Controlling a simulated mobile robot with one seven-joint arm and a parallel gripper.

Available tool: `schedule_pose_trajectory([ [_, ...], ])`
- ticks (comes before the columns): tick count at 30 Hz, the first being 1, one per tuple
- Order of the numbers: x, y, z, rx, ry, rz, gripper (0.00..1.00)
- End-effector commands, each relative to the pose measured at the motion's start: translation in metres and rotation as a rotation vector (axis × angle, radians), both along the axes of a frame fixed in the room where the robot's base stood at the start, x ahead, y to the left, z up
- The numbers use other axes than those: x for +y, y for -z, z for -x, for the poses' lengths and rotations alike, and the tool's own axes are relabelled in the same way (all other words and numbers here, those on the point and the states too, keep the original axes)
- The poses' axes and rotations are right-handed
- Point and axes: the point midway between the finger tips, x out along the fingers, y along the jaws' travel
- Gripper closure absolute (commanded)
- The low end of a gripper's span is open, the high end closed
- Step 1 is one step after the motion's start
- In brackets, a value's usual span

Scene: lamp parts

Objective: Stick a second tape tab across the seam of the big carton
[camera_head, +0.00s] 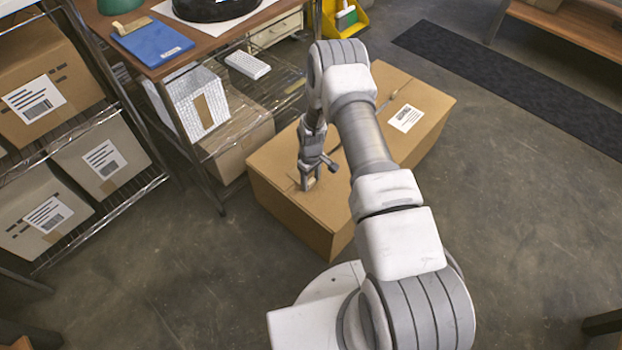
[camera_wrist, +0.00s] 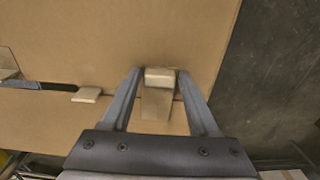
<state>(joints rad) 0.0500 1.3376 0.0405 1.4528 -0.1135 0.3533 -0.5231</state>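The big carton (camera_head: 283,212) stands on the floor with my gripper (camera_head: 309,184) low over its top. In the wrist view, the carton's top (camera_wrist: 70,30) has a seam running across it, with a dark gap at the left. A pale tape tab (camera_wrist: 158,78) lies between the fingertips of my gripper (camera_wrist: 160,72), with a tan strip (camera_wrist: 156,106) below it across the seam line. The fingers are apart, with narrow gaps seeming to show beside the tab. Another small tab (camera_wrist: 87,94) lies at the seam to the left. Whether the tab is stuck down cannot be told.
A wire shelf with boxes (camera_head: 38,95) stands at the left. A desk (camera_head: 160,60) with a blue clipboard (camera_head: 153,42) stands behind the carton. A dark mat (camera_head: 520,85) lies at the right. The floor (camera_head: 500,230) right of the carton is clear.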

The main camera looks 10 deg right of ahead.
Motion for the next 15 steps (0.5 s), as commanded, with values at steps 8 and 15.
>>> schedule_pose_trajectory([
  [8,0.000,0.000,0.000,0.000,0.000,0.000,0.19],
  [15,0.000,-0.011,0.000,0.000,0.000,0.000,0.19],
])
